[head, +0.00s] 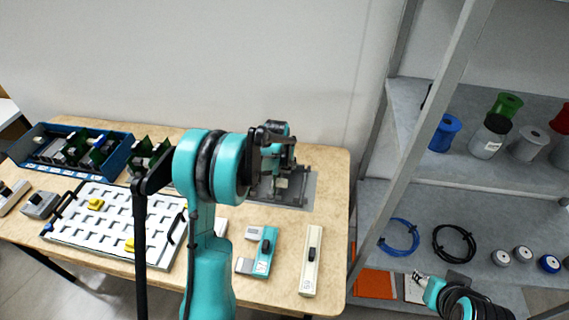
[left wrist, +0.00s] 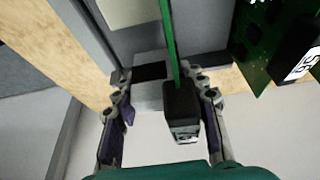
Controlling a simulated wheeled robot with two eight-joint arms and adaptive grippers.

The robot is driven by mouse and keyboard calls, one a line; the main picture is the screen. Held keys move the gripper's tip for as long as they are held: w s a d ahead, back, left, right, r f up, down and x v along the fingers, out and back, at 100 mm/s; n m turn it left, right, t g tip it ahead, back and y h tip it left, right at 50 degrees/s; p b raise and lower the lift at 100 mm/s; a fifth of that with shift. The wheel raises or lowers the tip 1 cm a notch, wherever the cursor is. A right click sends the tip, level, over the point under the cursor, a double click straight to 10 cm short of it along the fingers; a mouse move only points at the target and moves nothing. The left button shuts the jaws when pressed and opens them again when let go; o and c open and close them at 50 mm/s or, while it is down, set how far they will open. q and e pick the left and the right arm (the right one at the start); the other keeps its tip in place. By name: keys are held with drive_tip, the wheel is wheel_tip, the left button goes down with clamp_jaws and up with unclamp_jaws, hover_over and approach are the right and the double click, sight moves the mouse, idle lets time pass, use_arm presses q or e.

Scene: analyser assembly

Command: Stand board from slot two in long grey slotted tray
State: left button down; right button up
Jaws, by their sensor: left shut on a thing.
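My left gripper (head: 277,158) is above the grey slotted area (head: 302,192) at the table's back right. In the left wrist view its fingers (left wrist: 160,95) are shut on a green board (left wrist: 168,40), seen edge-on with a dark block (left wrist: 182,105) at its near end. A pale block with a black top lies behind the board. Whether the board touches a slot cannot be told. Another green board (left wrist: 262,45) shows at the upper right of the wrist view. Only a teal and black part of my right arm shows at the bottom right of the head view.
A blue rack (head: 118,140) with green boards stands at the back left. A white grid tray (head: 75,228) with yellow pieces lies in front. Teal-grey and cream tools (head: 311,265) lie at the front right. Metal shelves (head: 450,160) with spools and cable coils stand on the right.

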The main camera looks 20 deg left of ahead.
use_arm(q)
drive_tip(key=shift+f, duration=0.1)
idle(0.3)
drive_tip(key=shift+f+b, duration=0.5)
drive_tip(key=shift+f, duration=0.1)
idle(0.3)
drive_tip(key=shift+f+b, duration=0.75)
drive_tip(key=shift+f, duration=0.1)
drive_tip(key=shift+f+b, duration=0.3)
drive_tip(key=shift+f, duration=0.1)
idle(0.5)
drive_tip(key=c, duration=0.7)
unclamp_jaws()
drive_tip(key=shift+r+p, duration=0.4)
drive_tip(key=shift+r, duration=0.35)
